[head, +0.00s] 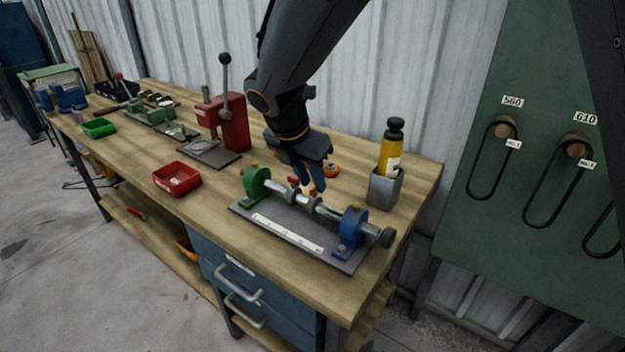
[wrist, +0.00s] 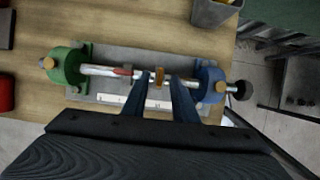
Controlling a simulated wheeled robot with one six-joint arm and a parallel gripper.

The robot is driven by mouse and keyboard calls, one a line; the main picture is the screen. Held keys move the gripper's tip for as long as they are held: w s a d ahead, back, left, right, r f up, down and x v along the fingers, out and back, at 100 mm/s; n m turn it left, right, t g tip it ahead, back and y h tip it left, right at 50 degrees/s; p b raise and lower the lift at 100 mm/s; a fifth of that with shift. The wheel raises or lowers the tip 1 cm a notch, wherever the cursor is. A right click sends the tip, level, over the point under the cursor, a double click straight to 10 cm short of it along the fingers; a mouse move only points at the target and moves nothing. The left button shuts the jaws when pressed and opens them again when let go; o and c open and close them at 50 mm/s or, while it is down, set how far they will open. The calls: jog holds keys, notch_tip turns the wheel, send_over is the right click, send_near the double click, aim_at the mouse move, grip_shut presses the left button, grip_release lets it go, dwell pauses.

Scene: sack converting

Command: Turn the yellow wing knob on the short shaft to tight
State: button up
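The short shaft (head: 328,212) lies across a grey base plate between a green bearing block (head: 254,184) and a blue bearing block (head: 350,230). In the wrist view a yellow-brown wing knob (wrist: 159,76) stands on the shaft (wrist: 100,70), right of a small red part (wrist: 122,71). My gripper (wrist: 160,78) is open, with one finger on each side of this knob and a gap visible at both sides. In the head view my gripper (head: 312,186) is low over the shaft and mostly hides the knob. I cannot tell how tight the knob is.
A grey cup with a yellow bottle (head: 390,157) stands right behind the fixture. A red press (head: 232,125), a red bin (head: 177,179) and an orange round item (head: 331,170) are on the bench. The bench front is clear.

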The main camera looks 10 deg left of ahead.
jog(key=shift+w+d+f, duration=0.1)
jog(key=shift+w+f, duration=0.1)
jog(key=shift+f, duration=0.4)
grip_shut()
